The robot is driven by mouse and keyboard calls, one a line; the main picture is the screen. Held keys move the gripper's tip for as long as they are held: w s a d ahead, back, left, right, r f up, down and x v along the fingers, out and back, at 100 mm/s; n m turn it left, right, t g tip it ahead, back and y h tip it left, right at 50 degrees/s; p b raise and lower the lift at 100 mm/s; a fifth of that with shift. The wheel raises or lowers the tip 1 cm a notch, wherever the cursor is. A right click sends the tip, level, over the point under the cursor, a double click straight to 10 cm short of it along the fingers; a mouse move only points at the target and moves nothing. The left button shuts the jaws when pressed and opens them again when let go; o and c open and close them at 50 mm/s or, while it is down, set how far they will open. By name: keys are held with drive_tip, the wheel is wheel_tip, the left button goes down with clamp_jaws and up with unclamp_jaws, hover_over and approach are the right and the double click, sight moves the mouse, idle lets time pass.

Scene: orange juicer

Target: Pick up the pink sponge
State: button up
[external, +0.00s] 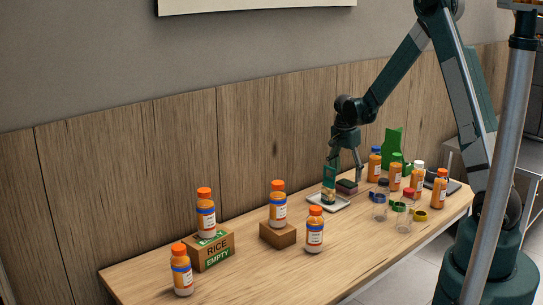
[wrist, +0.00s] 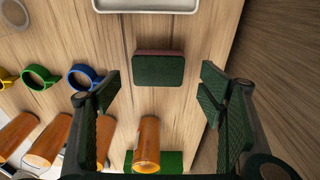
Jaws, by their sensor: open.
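The pink sponge (external: 346,187) lies on the wooden table beside a white tray. It also shows in the wrist view (wrist: 158,70), with a dark green top and a pink edge. My gripper (external: 346,172) is over the sponge in the external view, pointing down. The sponge lies ahead of the fingers, toward the top of that picture. The gap between fingertips and sponge is hard to judge.
The white tray (wrist: 150,4) holds a green-and-orange item (external: 329,184). Several orange bottles (external: 395,172), clear mugs with coloured rims (external: 380,206) and a green object (external: 392,146) stand to the right. Bottles and cardboard boxes (external: 211,249) stand at left. A wooden wall backs the table.

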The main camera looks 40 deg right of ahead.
sight(347, 183)
drive_tip(key=shift+s+d+f+b, duration=0.1)
drive_tip(key=shift+f+b, duration=0.15)
drive_tip(key=shift+f, duration=0.6)
drive_tip(key=shift+d+f+b, duration=0.15)
drive_tip(key=shift+f+b, duration=0.05)
drive_tip(key=shift+f, duration=0.65)
drive_tip(key=shift+s+d+f+b, duration=0.1)
drive_tip(key=shift+f+b, duration=0.15)
drive_tip(key=shift+f, duration=0.6)
drive_tip(key=c, duration=0.7)
